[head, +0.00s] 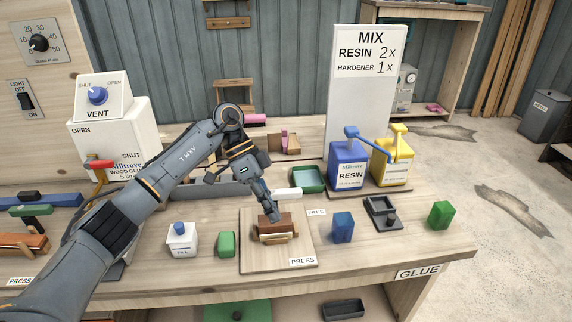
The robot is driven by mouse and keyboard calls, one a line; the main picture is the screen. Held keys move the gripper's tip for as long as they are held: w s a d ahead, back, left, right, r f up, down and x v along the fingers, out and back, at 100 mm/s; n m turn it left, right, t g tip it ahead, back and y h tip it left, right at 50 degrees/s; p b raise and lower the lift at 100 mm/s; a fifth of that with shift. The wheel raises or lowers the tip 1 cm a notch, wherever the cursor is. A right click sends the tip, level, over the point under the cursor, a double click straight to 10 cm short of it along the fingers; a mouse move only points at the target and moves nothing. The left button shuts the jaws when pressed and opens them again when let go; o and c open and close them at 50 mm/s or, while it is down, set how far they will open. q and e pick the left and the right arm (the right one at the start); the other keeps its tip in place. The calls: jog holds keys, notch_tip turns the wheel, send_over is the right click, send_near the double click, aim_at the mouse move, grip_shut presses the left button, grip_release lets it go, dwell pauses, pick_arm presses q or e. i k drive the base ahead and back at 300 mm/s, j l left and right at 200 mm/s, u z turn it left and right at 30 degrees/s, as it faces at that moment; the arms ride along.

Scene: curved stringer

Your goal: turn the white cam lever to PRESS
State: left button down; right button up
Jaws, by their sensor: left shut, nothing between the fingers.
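A white bar, apparently the white cam lever (289,191), shows just right of my left gripper's fingers, behind the FREE label (316,212). The PRESS label (303,261) lies nearer the front edge of the wooden board (256,258). A brown wooden clamp block (275,233) sits on that board. My left gripper (272,214) points down over the block, shut and empty. Its fingers hide part of the block and the lever's pivot. I cannot tell whether they touch the lever. My right gripper is not in view.
A blue block (343,227), a black tray (381,213) and a green block (441,215) stand right of the board. A white bottle (181,240) and a green block (226,244) stand left. Blue RESIN (349,167) and yellow (393,160) pump containers stand behind.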

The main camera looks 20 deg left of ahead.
aim_at(290, 193)
jog(key=i+j, duration=0.2)
jog(key=i, duration=0.25)
jog(key=i+j, duration=0.25)
jog(key=i, duration=0.2)
